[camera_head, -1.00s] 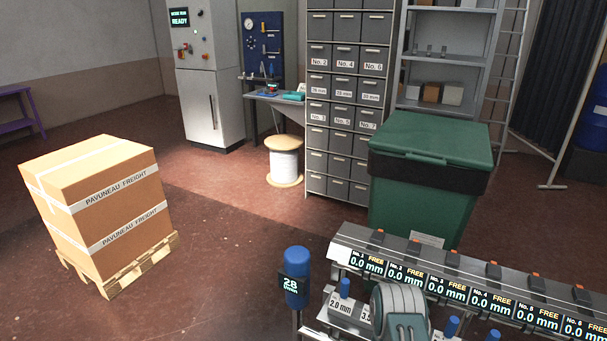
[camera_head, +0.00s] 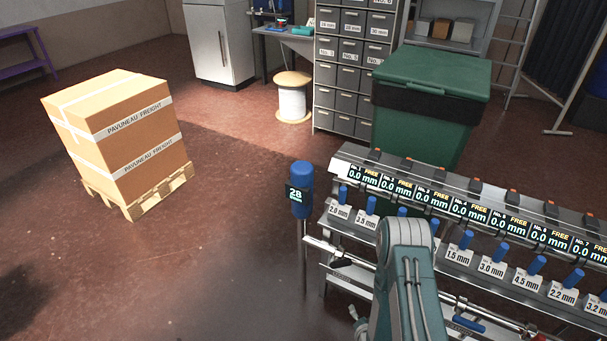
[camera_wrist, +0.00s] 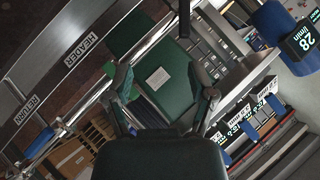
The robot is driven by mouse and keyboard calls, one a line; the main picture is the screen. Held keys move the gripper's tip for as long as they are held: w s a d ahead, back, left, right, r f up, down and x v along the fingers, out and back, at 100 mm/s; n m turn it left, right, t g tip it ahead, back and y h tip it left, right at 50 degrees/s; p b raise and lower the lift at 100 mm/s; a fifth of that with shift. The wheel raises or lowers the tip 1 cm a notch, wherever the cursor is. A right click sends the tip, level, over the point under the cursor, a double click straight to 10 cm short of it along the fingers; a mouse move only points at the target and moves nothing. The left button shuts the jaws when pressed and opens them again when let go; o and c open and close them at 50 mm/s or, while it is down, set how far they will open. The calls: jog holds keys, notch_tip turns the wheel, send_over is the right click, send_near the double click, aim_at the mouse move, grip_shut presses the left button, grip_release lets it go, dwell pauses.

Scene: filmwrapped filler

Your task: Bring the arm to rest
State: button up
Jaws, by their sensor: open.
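My arm (camera_head: 406,275) shows as a grey-teal link at the bottom centre of the head view, in front of the rack of blue-knobbed valves. In the wrist view my gripper (camera_wrist: 168,88) has its two dark fingers spread wide apart. Nothing is held between them. Behind the fingers is a dark green surface with a white label (camera_wrist: 158,77); it looks like the green bin (camera_head: 430,130), apart from the fingers. The fingertips do not show clearly in the head view.
The valve rack (camera_head: 470,205) with several "0.0 mm FREE" displays runs along the right. A blue flow meter reading 28 (camera_head: 300,188) stands at its left end. A strapped carton (camera_head: 125,130) sits on a pallet (camera_head: 150,195) at left. Floor between them is clear.

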jog(key=w+r+n+g, duration=0.1)
jog(key=w+r, duration=0.3)
jog(key=r, duration=0.4)
jog(key=w+r+n, duration=0.2)
jog(key=w+r, duration=0.2)
jog(key=r, duration=0.4)
notch_tip(320, 180, up, 17)
jog(key=s+n+g+h, duration=0.1)
jog(key=s+n+g, duration=0.1)
jog(key=s+r+n+g, duration=0.1)
jog(key=s+r+n, duration=0.1)
jog(key=s+r, duration=0.95)
jog(key=s+a+r+n+g, duration=0.1)
jog(key=s+r, duration=0.2)
jog(key=s, duration=0.4)
jog(key=s+r+n+g, duration=0.1)
jog(key=s+r, duration=0.3)
jog(key=s, duration=0.3)
jog(key=shift+s+a, duration=0.35)
jog(key=shift+s, duration=0.05)
jog(key=shift+w, duration=0.1)
